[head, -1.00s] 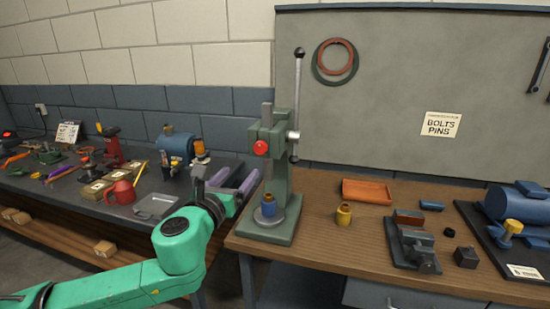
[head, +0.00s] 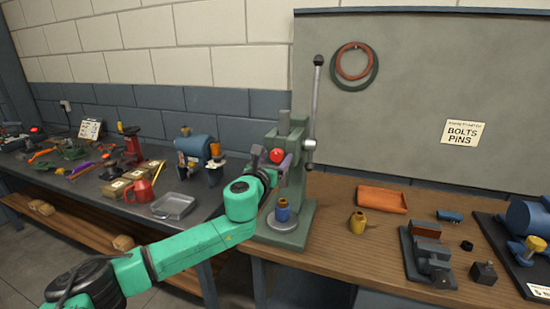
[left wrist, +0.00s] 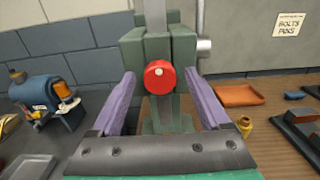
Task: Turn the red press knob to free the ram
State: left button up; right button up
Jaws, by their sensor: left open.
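The red press knob (head: 277,155) is on the front of the green arbor press (head: 294,190), which stands on the wooden bench. In the left wrist view the round knob (left wrist: 160,77) has a small pale dot and sits between my two purple fingers. My left gripper (head: 270,160) is open, with a finger on each side of the knob and a gap on both sides. The grey ram (head: 284,122) rises from the top of the press. A blue and brass part (head: 282,211) stands on the round press plate below. My right gripper is not in view.
The press lever (head: 313,110) stands upright on the press's right side. A yellow brass part (head: 358,223), an orange tray (head: 382,198) and a grey vise (head: 427,255) are on the bench to the right. A cluttered dark bench (head: 205,204) stands at left.

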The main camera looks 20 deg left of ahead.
pick_arm(q)
jog(key=shift+s, duration=0.1)
grip_shut()
jog(key=shift+n, duration=0.3)
jog(key=n, duration=0.8)
jog(key=shift+n, duration=0.4)
jog(key=n, duration=0.4)
jog(key=shift+n, duration=2.3)
